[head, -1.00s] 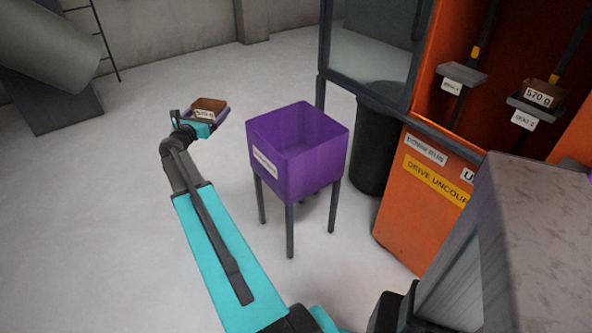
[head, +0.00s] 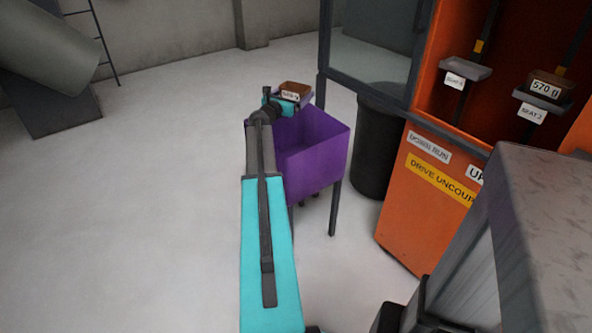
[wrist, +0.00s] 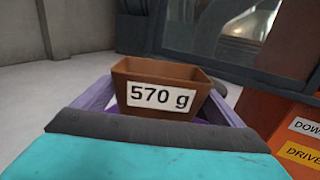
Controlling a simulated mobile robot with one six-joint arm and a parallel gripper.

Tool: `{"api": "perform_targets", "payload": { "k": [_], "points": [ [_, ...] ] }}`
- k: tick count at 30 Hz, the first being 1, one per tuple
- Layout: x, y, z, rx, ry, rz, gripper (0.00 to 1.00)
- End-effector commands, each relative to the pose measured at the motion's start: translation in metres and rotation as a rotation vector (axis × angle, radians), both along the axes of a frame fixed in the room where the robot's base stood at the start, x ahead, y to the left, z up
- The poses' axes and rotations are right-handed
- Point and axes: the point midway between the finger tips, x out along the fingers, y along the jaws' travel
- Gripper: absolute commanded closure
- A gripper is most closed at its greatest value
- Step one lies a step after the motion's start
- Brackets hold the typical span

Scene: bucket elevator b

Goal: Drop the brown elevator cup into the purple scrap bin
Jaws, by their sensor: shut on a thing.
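A brown elevator cup (head: 295,87) with a white label is held in my gripper (head: 294,97). In the wrist view the cup (wrist: 160,75) is upright, its label reads "570 g", and pale purple fingers flank it. My gripper is shut on the cup. The purple scrap bin (head: 318,155) stands on dark legs with its top open. In the head view the cup and gripper show at the bin's far left rim, above it in the picture. My arm hides the bin's left side. I cannot tell whether the cup is fully over the opening.
An orange elevator housing (head: 410,210) stands right of the bin. Inside it, a second brown cup (head: 552,79) marked "570 g" sits on seat 2, beside an empty seat (head: 466,70). A dark drum (head: 375,150) stands behind the bin.

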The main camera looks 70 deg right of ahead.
Motion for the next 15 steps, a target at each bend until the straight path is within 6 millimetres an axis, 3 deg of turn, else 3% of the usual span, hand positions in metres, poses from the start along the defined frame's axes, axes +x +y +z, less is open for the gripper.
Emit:
{"api": "perform_targets", "payload": {
  "k": [5,15],
  "points": [
    [-0.018,-0.012,0.001,-0.004,0.003,-0.013,0.5],
    [-0.019,-0.013,0.001,-0.003,0.001,-0.015,0.5]
  ]
}}
